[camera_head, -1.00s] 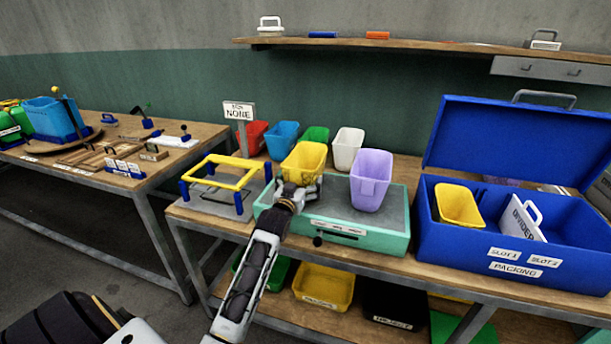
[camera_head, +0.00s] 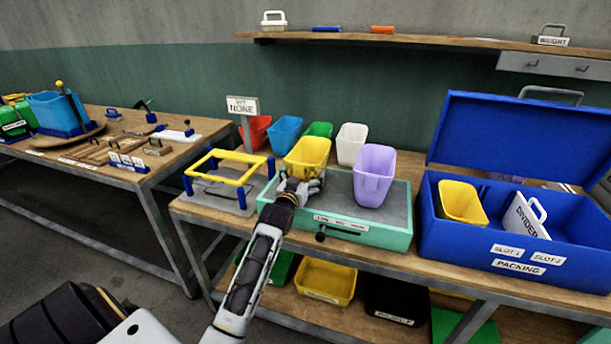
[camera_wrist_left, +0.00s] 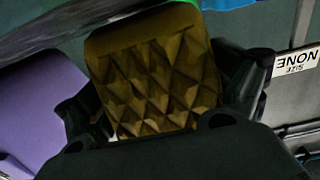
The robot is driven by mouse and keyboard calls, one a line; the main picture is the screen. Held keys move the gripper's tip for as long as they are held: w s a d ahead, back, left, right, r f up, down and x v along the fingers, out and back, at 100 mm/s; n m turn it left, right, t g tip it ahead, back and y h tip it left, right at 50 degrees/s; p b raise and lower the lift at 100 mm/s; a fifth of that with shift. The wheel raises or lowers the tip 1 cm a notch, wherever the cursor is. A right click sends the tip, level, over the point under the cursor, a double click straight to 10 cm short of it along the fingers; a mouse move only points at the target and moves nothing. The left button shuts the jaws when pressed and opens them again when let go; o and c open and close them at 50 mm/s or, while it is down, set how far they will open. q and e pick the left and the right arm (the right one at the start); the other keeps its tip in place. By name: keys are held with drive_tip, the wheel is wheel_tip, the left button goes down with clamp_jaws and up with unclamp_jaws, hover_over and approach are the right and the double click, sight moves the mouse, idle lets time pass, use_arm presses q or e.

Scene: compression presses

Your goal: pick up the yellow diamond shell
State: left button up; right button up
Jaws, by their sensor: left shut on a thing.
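The yellow diamond shell (camera_head: 308,155) is a yellow cup-shaped shell above the left part of the green-framed tray (camera_head: 385,238). In the left wrist view the shell (camera_wrist_left: 155,80) shows a raised diamond pattern and sits between the two dark fingers. My left gripper (camera_head: 300,184) is shut on it from the front. Whether the shell's bottom touches the tray is hidden by the gripper. My right gripper is not in view.
A purple shell (camera_head: 373,176) stands close on the right. White (camera_head: 350,145), green, blue (camera_head: 285,137) and red shells stand behind. A yellow frame (camera_head: 228,168) is on the left, and a blue packing case (camera_head: 480,250) on the right holds another yellow shell (camera_head: 461,203).

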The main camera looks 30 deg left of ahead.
sight(309, 166)
use_arm(q)
drive_tip(key=shift+r, duration=0.5)
wheel_tip(309, 166, up, 9)
drive_tip(key=p, duration=0.1)
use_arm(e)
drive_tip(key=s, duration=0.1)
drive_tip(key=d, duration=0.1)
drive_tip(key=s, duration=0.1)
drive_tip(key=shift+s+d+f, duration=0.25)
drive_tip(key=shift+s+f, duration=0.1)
use_arm(q)
drive_tip(key=shift+f, duration=0.15)
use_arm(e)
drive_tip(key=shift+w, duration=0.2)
